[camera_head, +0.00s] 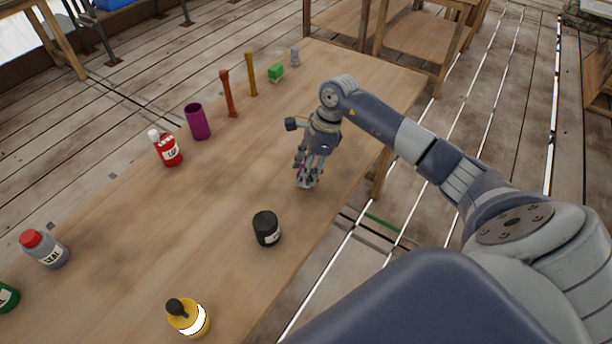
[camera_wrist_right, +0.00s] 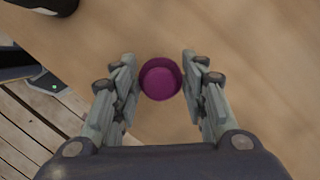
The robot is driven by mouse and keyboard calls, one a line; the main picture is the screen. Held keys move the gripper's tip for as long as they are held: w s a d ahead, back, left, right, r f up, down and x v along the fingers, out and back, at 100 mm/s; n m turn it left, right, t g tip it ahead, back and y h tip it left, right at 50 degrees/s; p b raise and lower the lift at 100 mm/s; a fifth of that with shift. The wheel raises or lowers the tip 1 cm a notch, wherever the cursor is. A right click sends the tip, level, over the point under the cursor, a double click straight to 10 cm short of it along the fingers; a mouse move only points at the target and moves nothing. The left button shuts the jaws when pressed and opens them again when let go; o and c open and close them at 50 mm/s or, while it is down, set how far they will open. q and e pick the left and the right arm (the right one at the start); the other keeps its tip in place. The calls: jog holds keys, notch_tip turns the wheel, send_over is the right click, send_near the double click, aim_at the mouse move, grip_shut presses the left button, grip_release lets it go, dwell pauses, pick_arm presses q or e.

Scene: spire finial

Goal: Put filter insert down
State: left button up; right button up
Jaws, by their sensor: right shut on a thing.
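My right gripper (camera_head: 306,182) points down over the right part of the wooden table, close to its surface. In the right wrist view, a round purple piece with a darker rim, which I take for the filter insert (camera_wrist_right: 160,79), sits between the two fingers of the right gripper (camera_wrist_right: 160,76). The right gripper is shut on it. In the head view the fingers mostly hide the piece, and I cannot tell whether it touches the table. My left gripper is not in view.
On the table (camera_head: 150,230) stand a black jar (camera_head: 266,229), a yellow bottle (camera_head: 187,318), a red bottle (camera_head: 168,150), a purple cylinder (camera_head: 197,122), an orange post (camera_head: 228,95), a yellow post (camera_head: 251,75) and a green block (camera_head: 276,73). Bare tabletop surrounds the right gripper.

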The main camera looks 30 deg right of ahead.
notch_tip(320, 180, down, 2)
jog(key=shift+f+b, duration=0.25)
jog(key=shift+b, duration=0.1)
jog(key=shift+r, duration=0.1)
jog(key=shift+f, duration=0.2)
jog(key=o, duration=0.8)
jog(key=shift+r, duration=0.1)
